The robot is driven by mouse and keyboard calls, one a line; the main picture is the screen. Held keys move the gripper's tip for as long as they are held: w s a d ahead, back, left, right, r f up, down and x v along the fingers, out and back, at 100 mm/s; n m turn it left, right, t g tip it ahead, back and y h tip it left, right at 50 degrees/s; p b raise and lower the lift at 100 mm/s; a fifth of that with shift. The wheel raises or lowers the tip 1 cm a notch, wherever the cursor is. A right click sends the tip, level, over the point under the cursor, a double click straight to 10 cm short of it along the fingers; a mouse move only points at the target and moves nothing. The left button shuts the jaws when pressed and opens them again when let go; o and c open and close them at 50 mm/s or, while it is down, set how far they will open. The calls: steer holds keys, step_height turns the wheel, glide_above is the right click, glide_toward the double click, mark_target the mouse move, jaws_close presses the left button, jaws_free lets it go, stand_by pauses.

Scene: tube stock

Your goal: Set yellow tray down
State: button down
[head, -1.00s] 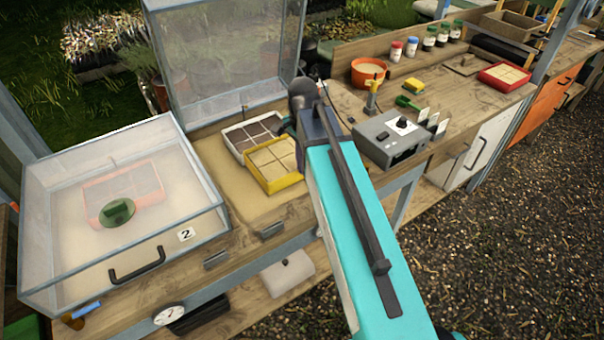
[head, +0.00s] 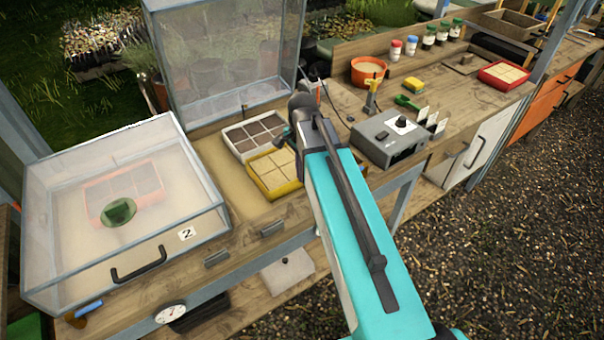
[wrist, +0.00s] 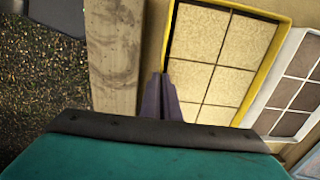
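The yellow tray (head: 276,191), filled with pale sandy cells, is at the front right of the sand-coloured bed, beside the white tray. It also shows in the wrist view (wrist: 267,66). My gripper's fingers (wrist: 160,84) are close together at the tray's near left rim in the wrist view and appear shut on it. In the head view my arm hides the fingers and the tray's right end. The tray looks about level and low over the bed; I cannot tell whether its underside touches.
The white tray (head: 232,149) with dark cells stands close behind the yellow one. A clear lidded box (head: 60,278) marked 2 is on the left, and a raised clear lid (head: 225,70) behind. A grey control box (head: 385,152) stands right of my arm.

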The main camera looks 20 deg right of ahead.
steer(key=shift+f, duration=0.45)
steer(key=shift+f, duration=0.1)
steer(key=c, duration=2)
jaws_free()
steer(key=shift+s+r+b, duration=0.1)
steer(key=shift+r+b, duration=0.9)
steer(key=shift+r, duration=5.1)
